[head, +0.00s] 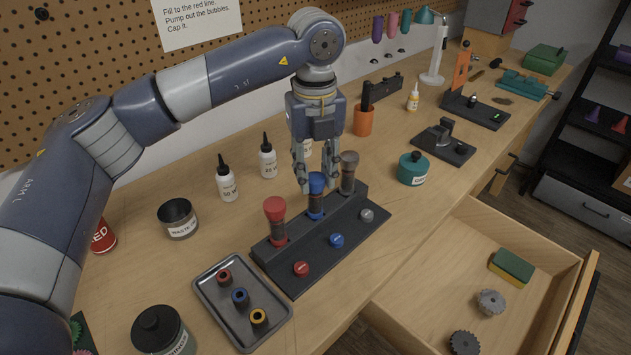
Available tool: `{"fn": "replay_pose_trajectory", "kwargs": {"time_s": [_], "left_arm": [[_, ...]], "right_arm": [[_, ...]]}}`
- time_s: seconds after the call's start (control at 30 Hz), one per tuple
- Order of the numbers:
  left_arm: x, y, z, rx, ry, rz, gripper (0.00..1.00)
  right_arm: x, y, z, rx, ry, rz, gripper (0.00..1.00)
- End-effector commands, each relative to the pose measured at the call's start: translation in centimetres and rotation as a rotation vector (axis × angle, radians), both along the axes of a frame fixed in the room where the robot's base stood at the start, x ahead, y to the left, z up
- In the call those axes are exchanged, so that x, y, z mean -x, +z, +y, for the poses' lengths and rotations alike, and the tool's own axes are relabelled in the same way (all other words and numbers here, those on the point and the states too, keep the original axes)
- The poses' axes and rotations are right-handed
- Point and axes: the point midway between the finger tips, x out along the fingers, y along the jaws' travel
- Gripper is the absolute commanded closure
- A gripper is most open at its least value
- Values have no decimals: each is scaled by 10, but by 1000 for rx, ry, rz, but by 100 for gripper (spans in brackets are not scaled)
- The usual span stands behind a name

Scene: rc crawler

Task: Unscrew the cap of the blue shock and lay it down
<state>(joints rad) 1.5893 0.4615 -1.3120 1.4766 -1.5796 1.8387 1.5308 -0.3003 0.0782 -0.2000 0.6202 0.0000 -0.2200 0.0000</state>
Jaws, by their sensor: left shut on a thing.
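The blue shock (316,205) stands upright in the middle of a dark stand (298,276), with its blue cap (316,183) on top. My left gripper (316,184) points down over it, its fingers shut around the blue cap. A red-capped shock (276,220) stands to its left and a grey-capped shock (348,172) to its right. Small red, blue (336,240) and grey round pieces sit along the front of the stand. I see no right gripper.
A metal tray (205,285) with several coloured rings lies at the front left. White bottles (227,180) and a waste tin (178,218) stand behind and left. A teal jar (412,168) stands right. An open drawer (455,270) juts out at the front right. Bare tabletop lies right of the stand.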

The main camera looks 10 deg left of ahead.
Motion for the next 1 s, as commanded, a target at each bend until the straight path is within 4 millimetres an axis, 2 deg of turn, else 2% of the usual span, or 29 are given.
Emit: {"fn": "replay_pose_trajectory", "kwargs": {"time_s": [0.1, 0.47, 0.8, 1.0], "left_arm": [[0, -1, 0, 0, 63, 1, 95], [0, -1, 0, 0, 99, 1, 95], [0, 0, 0, 1, 416, -1, 95], [0, 1, 0, 1, 441, -1, 95]], "right_arm": [[0, -2, 0, 0, 0, 0, 82], [0, -4, 0, 0, 0, 0, 82], [0, -13, -1, 1, 0, 0, 82], [0, -13, -2, 2, 1, 1, 82]]}}
